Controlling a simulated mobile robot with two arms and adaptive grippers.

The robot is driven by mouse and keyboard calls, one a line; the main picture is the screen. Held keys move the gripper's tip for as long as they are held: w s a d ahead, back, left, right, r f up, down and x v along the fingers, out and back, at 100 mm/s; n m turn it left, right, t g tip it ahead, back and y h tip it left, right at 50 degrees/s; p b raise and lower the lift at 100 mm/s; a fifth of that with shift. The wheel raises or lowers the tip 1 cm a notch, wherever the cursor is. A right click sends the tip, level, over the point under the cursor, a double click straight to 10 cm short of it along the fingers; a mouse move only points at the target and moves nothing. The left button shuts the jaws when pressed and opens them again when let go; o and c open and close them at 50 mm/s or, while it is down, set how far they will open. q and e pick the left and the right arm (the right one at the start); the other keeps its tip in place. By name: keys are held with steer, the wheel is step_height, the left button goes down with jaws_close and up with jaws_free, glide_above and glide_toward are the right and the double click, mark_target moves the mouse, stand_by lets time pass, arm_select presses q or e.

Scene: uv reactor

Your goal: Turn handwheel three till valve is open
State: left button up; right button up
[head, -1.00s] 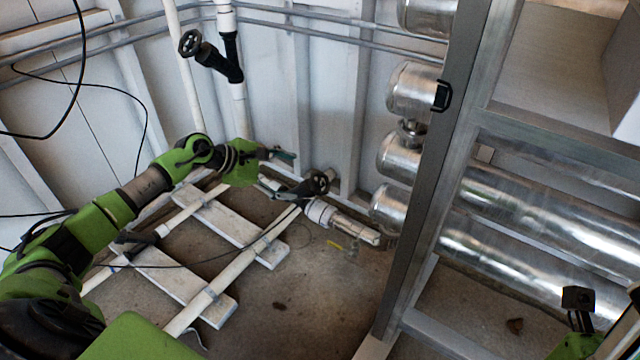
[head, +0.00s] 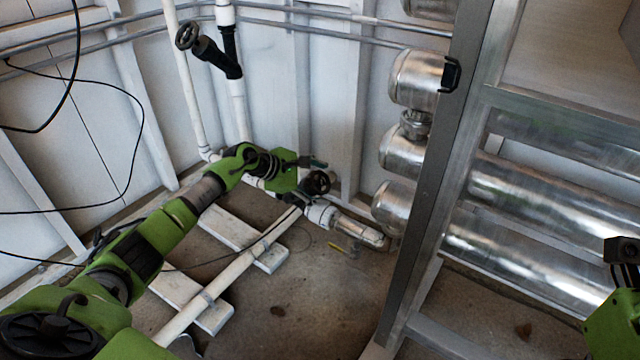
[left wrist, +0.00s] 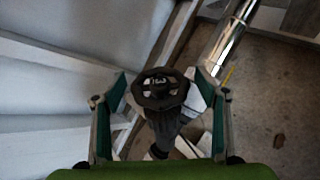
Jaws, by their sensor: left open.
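A black handwheel (head: 316,182) sits on a valve on the low white pipe by the wall. It also shows in the left wrist view (left wrist: 160,88), facing the camera, with its dark valve body below it. My left gripper (head: 308,172) is at this handwheel in the head view. In the left wrist view my left gripper (left wrist: 160,97) is open, with one green-sided finger on each side of the handwheel and a gap on both sides. Part of my right arm shows at the lower right edge of the head view, but whether its gripper is open is unclear.
A second black handwheel (head: 187,35) is on the upright pipe at upper left. A grey metal frame post (head: 436,170) stands right of centre, with shiny cylinders (head: 415,78) behind it. White pipes rest on boards (head: 225,232) on the floor. Black cables hang at left.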

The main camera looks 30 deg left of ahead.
arm_select(q)
steer(key=c, duration=1.1)
steer(key=shift+p, duration=0.4)
